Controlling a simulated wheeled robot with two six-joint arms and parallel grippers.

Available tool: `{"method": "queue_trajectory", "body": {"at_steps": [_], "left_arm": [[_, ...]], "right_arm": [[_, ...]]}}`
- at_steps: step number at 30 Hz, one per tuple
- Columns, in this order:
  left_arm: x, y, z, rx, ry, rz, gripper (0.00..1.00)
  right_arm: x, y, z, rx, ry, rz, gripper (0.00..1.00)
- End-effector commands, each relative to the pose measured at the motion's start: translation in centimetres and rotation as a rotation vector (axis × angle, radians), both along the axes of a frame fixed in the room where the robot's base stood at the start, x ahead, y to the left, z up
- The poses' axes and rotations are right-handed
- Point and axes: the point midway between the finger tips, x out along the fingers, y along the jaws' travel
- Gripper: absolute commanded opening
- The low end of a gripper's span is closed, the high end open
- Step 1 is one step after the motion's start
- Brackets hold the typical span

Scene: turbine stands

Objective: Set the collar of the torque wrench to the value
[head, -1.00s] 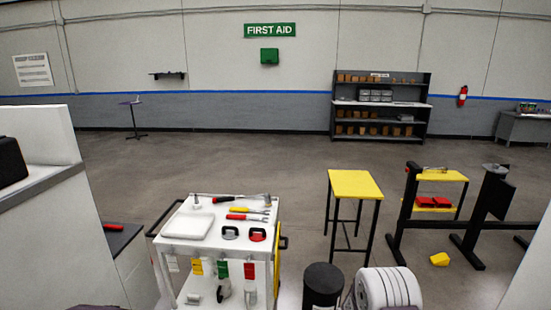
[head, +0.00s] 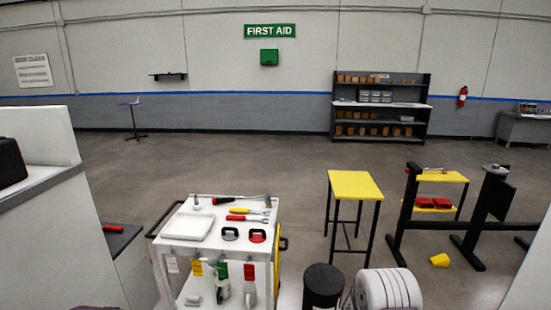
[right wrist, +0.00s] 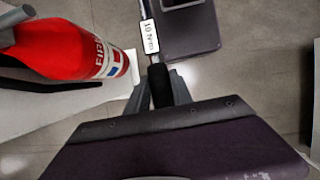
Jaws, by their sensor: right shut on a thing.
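In the right wrist view, my right gripper (right wrist: 159,82) is shut around the dark grip of a slim tool that looks like the torque wrench (right wrist: 145,8). Its thin metal shaft runs up and out of the top of the picture. A white label (right wrist: 151,38) on it appears to read 10 N·m. The wrench's far end is out of view, and the collar and its setting cannot be made out. Neither gripper shows in the head view, and my left gripper is in no view.
A red fire extinguisher (right wrist: 72,48) lies left of the wrench in the wrist view. In the head view, a white tool cart (head: 178,246) holds hand tools. A yellow-topped table (head: 355,185), black stands (head: 405,215) and a black bin (head: 323,283) stand to the right.

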Motion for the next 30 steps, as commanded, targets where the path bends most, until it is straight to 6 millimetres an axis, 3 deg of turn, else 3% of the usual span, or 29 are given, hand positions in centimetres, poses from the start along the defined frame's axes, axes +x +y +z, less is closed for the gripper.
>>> {"method": "queue_trajectory", "body": {"at_steps": [5, 30], "left_arm": [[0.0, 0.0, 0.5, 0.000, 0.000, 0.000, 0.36], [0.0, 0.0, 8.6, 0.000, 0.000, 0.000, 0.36]], "right_arm": [[0.0, 0.0, 0.5, 0.000, 0.001, 0.000, 0.00], [0.0, 0.0, 10.0, 0.000, 0.002, 0.000, 0.00]]}}
